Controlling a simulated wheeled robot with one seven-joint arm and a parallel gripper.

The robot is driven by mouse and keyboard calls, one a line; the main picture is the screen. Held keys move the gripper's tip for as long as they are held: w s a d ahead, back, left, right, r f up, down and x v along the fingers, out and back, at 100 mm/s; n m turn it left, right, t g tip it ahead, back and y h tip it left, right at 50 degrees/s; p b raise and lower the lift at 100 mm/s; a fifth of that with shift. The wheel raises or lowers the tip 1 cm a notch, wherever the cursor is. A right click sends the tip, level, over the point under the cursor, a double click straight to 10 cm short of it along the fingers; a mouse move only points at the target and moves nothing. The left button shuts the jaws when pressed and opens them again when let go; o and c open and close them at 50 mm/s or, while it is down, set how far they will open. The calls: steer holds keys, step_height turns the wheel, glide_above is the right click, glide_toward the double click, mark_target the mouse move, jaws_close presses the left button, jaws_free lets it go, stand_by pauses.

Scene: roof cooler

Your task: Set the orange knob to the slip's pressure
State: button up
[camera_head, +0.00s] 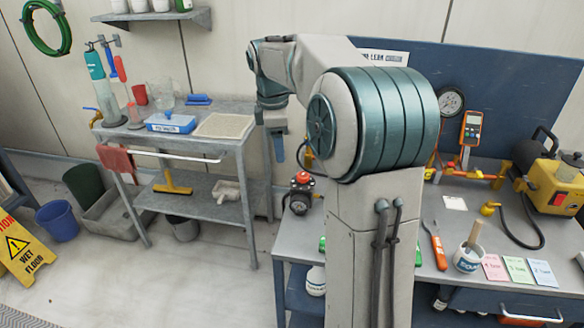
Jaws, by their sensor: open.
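My gripper (277,149) hangs fingers down left of my big arm joint, near the bench's left end; it is open and I see nothing between its fingers. Below it and to the right, a dark fitting with a red-orange top (302,178) stands on the bench; I cannot tell whether this is the orange knob. An orange-yellow part behind it is mostly hidden by my arm. A round pressure gauge (450,101) is on the blue back panel. A small white slip (454,202) lies on the bench, its writing too small to read. Pink (495,268), green (518,270) and blue (542,273) cards lie at the front edge.
My arm hides the bench's middle. An orange digital meter (472,128), a yellow pump (556,185), an orange-handled tool (437,247) and a white pot (468,259) stand or lie to the right. A grey cart (190,140) with a tray and bottles stands left.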

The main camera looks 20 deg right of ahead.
mark_target(303, 175)
steer(key=w+d+f+n+y+b, duration=0.1)
steer(key=w+d+f+n, duration=0.4)
steer(key=w+d, duration=0.4)
steer(key=shift+n+g, duration=0.3)
steer(key=shift+n, duration=0.2)
steer(key=f, duration=0.4)
steer(key=d+f, duration=0.1)
steer(key=f, duration=0.3)
steer(key=f+b, duration=0.1)
steer(key=f, duration=0.3)
steer(key=shift+s+d+f, duration=0.25)
steer(key=shift+s+f, duration=0.05)
steer(key=shift+s, duration=0.05)
steer(key=c, duration=1)
